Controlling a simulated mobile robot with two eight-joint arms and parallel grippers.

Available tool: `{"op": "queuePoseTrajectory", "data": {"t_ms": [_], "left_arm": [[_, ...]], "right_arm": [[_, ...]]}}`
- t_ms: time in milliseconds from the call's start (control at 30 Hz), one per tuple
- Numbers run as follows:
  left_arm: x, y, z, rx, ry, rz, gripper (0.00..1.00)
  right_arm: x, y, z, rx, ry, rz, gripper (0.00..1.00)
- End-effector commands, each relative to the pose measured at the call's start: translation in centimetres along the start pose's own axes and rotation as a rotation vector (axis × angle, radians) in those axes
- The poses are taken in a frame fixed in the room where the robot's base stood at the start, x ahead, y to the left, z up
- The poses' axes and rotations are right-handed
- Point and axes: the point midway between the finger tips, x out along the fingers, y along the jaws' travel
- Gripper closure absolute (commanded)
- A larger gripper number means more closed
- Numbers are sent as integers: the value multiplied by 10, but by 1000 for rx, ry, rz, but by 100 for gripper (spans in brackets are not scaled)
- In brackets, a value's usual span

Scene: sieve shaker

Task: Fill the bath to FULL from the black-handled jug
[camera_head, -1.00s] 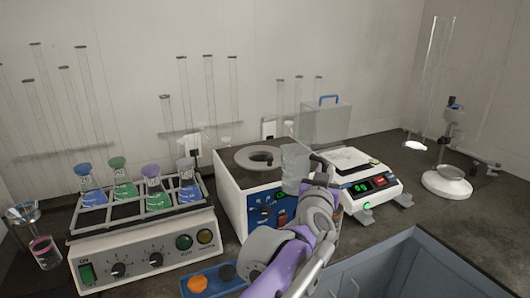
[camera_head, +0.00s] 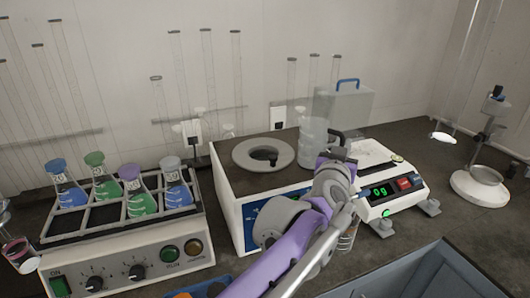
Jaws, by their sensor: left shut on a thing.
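The bath is a white box with a blue front panel; its round grey top ring (camera_head: 240,160) has a dark opening. A clear jug (camera_head: 314,138) with a black handle (camera_head: 337,136) is beside the opening on the right, near the bath's right rear edge, and looks roughly upright. My left gripper (camera_head: 335,157) is shut on the black-handled jug at its handle side; the wrist hides the fingertips. I cannot tell how much liquid the jug holds, or the level in the bath. My right gripper is not in view.
A balance (camera_head: 392,190) with a green display stands close right of the bath. A clear container with a blue handle (camera_head: 348,83) is behind it. A shaker with several flasks (camera_head: 140,200) is on the left. A stand (camera_head: 480,180) is at the far right.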

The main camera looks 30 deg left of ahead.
Motion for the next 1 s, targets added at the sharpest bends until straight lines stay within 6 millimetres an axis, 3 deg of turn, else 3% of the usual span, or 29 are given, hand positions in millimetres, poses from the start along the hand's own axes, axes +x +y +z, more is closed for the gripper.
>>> {"op": "queuePoseTrajectory", "data": {"t_ms": [367, 700, 1000], "left_arm": [[0, -2, -5, -31, -6, -1, 100], [2, -12, -24, -181, -35, -1, 100], [4, -24, -26, -329, -64, -1, 100]], "right_arm": [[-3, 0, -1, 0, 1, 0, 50], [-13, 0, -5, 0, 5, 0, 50], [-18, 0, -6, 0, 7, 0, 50]]}}
